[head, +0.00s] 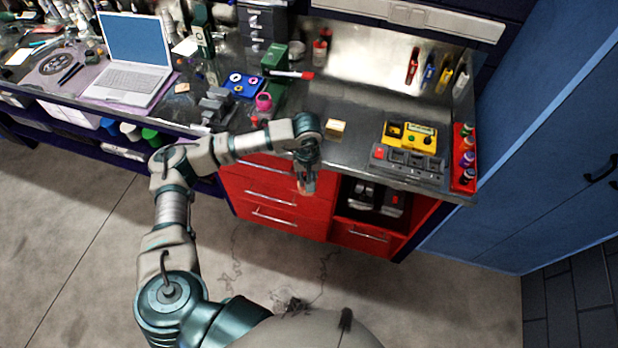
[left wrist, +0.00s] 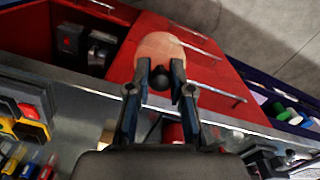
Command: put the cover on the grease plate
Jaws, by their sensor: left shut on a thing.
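My left gripper (head: 307,184) is shut on the cover, a round, pale copper-coloured disc (left wrist: 160,50) with a black knob (left wrist: 159,78). In the left wrist view (left wrist: 159,92) the two fingers close on the knob. In the head view only a small pinkish part of the cover (head: 305,189) shows below the fingers. It is held off the bench, in front of the red drawers and near the bench's front edge. I cannot make out the grease plate for sure in either view. My right gripper is not in view.
The metal bench top (head: 345,103) carries a small yellowish block (head: 335,127), a yellow device (head: 410,136), a grey switch box (head: 407,163), a red bottle rack (head: 463,160), a pink cup (head: 263,101) and a blue tray (head: 243,84). A laptop (head: 125,82) stands at left.

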